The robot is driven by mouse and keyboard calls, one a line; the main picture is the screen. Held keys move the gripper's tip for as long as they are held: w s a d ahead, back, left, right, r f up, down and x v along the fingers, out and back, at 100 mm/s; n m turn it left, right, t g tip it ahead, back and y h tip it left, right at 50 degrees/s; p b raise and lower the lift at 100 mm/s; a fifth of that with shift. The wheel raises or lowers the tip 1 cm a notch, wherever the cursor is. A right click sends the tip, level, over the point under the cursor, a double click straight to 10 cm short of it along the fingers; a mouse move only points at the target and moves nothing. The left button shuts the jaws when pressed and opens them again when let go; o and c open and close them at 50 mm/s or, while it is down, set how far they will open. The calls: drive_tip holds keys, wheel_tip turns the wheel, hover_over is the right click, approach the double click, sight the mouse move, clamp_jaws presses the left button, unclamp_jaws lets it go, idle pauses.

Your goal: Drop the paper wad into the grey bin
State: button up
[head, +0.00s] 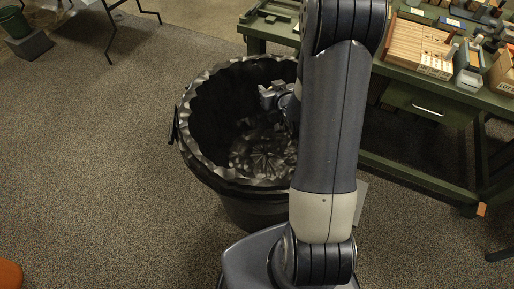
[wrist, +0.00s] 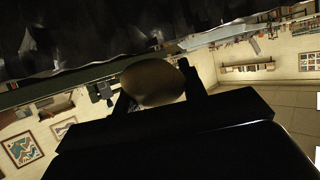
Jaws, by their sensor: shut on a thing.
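The grey bin (head: 185,148) looks dark grey to black in the head view, with a crumpled dark liner folded over its round rim. My gripper (head: 272,97) is over the bin's opening, inside the rim as seen from the head, partly hidden by my arm. In the wrist view my gripper (wrist: 156,84) is shut on a rounded, dim brownish thing, which I take as the paper wad (wrist: 152,88). The wad cannot be made out in the head view. The dark liner also fills the top of the wrist view.
A green workbench (head: 425,178) with wooden trays and boxes (head: 418,46) stands right of the bin. A small dark green bin (head: 14,24) sits on a grey block at far left, near a folding-leg table. The carpet left of the bin is clear.

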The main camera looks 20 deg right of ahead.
wheel_tip(320, 180, down, 6)
drive_tip(key=b, duration=0.3)
idle(0.3)
drive_tip(key=o, duration=1)
drive_tip(key=shift+r, duration=0.1)
drive_tip(key=shift+o, duration=0.2)
drive_tip(key=v, duration=1)
drive_tip(key=shift+s, duration=0.4)
